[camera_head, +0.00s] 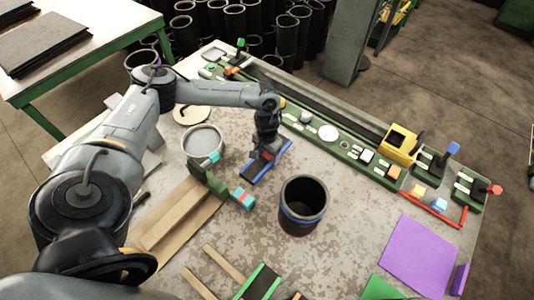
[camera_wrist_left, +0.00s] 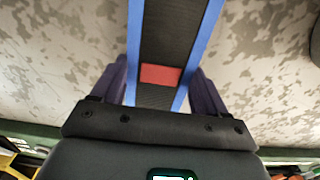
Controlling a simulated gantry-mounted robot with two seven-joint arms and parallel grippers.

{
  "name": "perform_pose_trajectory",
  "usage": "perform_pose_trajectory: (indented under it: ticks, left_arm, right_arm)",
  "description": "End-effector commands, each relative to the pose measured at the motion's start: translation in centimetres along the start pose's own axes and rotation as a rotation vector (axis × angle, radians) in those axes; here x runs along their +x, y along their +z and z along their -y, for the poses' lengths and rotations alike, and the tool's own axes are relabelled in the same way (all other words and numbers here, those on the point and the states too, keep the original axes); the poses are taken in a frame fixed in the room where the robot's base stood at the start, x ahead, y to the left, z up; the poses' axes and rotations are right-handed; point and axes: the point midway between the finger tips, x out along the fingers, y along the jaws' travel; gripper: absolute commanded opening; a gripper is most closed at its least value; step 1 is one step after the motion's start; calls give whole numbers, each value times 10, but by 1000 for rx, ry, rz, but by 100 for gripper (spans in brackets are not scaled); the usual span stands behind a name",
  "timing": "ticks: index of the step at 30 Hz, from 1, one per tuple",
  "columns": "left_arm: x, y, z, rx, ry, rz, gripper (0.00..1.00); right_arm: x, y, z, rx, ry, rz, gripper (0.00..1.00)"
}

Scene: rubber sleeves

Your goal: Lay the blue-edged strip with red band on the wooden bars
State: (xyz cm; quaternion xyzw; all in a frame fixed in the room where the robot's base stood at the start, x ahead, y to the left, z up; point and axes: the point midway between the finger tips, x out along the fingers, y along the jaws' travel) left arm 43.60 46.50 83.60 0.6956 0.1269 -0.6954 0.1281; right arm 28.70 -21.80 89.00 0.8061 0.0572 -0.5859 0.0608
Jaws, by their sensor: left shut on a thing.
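The blue-edged strip (camera_head: 272,160) is dark, with a red band (camera_wrist_left: 160,76) across it. My left gripper (camera_head: 267,150) is shut on it from above. In the left wrist view the strip (camera_wrist_left: 175,30) runs between the two fingers, with the red band between them. How far the strip is from the table is hard to tell. Two thin wooden bars (camera_head: 225,266) lie apart at the bottom of the head view, left of a green-edged strip (camera_head: 261,283). My right gripper is not in view.
A black cylinder with a blue ring (camera_head: 302,206) stands right of the strip. A round grey container (camera_head: 203,142) and brown wooden pieces (camera_head: 172,222) are to the left. A green console (camera_head: 350,152) lines the back edge. A purple sheet (camera_head: 416,256) lies at right.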

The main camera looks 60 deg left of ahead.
Motion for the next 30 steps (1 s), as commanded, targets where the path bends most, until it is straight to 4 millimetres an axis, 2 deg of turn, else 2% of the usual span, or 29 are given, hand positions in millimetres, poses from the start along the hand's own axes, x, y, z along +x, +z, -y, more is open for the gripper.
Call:
perform_pose_trajectory:
  ticks: [3, 4, 9, 20, 26, 30]
  left_arm:
    - [3, 0, 0, 0, 0, 1, 42]
    - [3, 0, 0, 0, 0, 1, 75]
    - [3, 0, 0, 0, 0, 0, 99]
    - [0, 0, 0, 0, 0, -1, 99]
    - [-24, -1, 0, -1, 2, -3, 99]
    - [-50, -1, 0, 0, 1, -2, 99]
  right_arm:
    - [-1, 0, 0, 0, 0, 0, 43]
    - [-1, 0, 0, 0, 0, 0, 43]
    - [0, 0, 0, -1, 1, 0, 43]
    - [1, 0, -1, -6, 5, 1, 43]
    - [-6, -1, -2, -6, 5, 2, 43]
    - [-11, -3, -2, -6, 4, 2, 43]
